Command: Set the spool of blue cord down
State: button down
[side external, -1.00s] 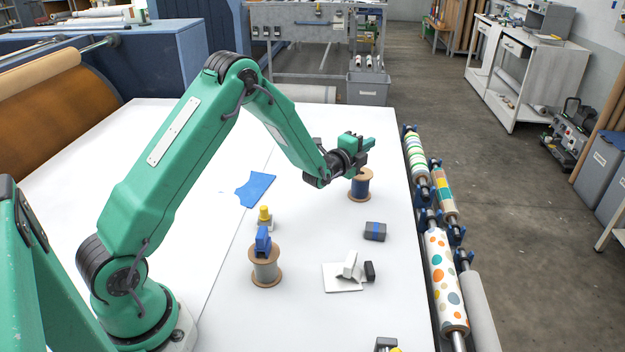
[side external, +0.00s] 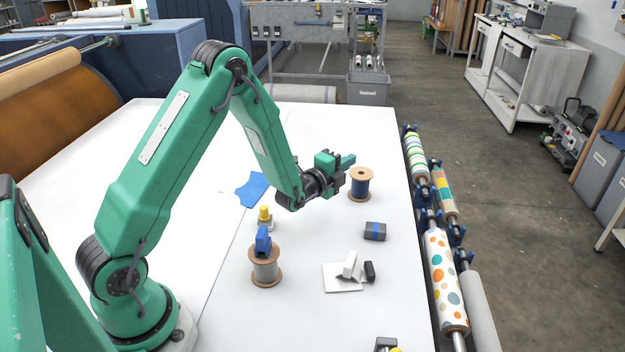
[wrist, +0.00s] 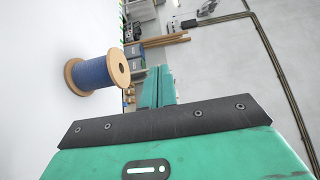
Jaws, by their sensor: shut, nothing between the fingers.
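The spool of blue cord (side external: 361,186) stands upright on the white table (side external: 310,130), toward its right edge. It has tan end discs and dark blue cord wound between them. My gripper (side external: 346,161) is to the left of the spool in the side external view, apart from it, with its fingers together and empty. In the wrist view the spool (wrist: 98,74) shows to the left of my shut fingers (wrist: 158,88), with a clear gap between them.
Another spool with grey cord (side external: 266,270) has a blue object on top. A yellow-topped item (side external: 265,217), a grey-blue block (side external: 375,231), a white pad (side external: 343,279) and a blue scrap (side external: 254,189) lie around. Patterned rolls (side external: 446,280) line the right edge.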

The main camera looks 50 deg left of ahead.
aim_at(355, 182)
notch_tip(355, 182, down, 8)
jog(key=shift+f, duration=0.2)
jog(key=shift+w+a, duration=0.1)
jog(key=shift+w, duration=0.45)
jog(key=shift+w, duration=0.1)
jog(key=w, duration=0.4)
jog(key=w+a, duration=0.1)
jog(key=w, duration=0.1)
jog(key=shift+w, duration=0.55)
dwell(0.4)
